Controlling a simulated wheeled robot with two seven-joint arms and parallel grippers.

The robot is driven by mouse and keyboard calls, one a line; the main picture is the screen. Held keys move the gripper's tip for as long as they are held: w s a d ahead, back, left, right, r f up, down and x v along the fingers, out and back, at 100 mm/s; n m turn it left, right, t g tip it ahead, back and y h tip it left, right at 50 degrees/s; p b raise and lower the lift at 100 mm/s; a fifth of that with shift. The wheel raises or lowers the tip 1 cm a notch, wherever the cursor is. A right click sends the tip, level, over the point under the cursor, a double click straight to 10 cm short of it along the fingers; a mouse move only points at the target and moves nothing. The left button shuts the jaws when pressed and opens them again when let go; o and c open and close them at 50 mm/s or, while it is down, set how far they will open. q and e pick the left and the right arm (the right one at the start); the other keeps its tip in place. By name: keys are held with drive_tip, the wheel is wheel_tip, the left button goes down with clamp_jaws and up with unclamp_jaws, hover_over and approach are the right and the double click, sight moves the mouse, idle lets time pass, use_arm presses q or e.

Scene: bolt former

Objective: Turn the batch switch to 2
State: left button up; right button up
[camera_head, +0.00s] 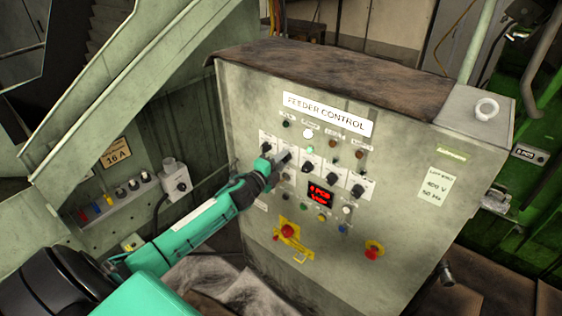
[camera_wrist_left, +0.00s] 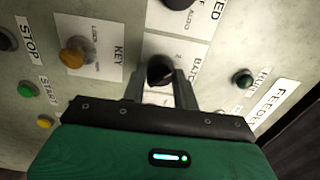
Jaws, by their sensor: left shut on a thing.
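The batch switch (camera_wrist_left: 160,69) is a black rotary knob on a white label plate in the left wrist view. Only part of its label, beginning "BA", can be read. My left gripper (camera_wrist_left: 161,88) has its two fingers on either side of this knob and is shut on it. In the head view my left gripper (camera_head: 272,164) reaches the left part of the switch row on the grey feeder control cabinet (camera_head: 410,240), and hides part of the row. The knob's exact pointer position cannot be made out. My right gripper is not in view.
Other black knobs (camera_head: 332,179) sit close by in the row. The wrist view shows a yellow key switch (camera_wrist_left: 75,54) beside the knob. A green sloping guard (camera_head: 130,95) stands left.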

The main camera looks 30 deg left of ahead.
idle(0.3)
use_arm(q)
drive_tip(key=o, duration=1)
drive_tip(key=shift+s+a+b, duration=0.2)
drive_tip(key=shift+s+b, duration=0.55)
drive_tip(key=shift+s, duration=1.55)
drive_tip(key=shift+s+a+b, duration=0.2)
drive_tip(key=shift+s+b, duration=0.6)
drive_tip(key=shift+s, duration=1.5)
drive_tip(key=shift+s+a+b, duration=0.2)
drive_tip(key=shift+s+b, duration=0.55)
drive_tip(key=shift+s, duration=1.55)
drive_tip(key=shift+f, duration=0.1)
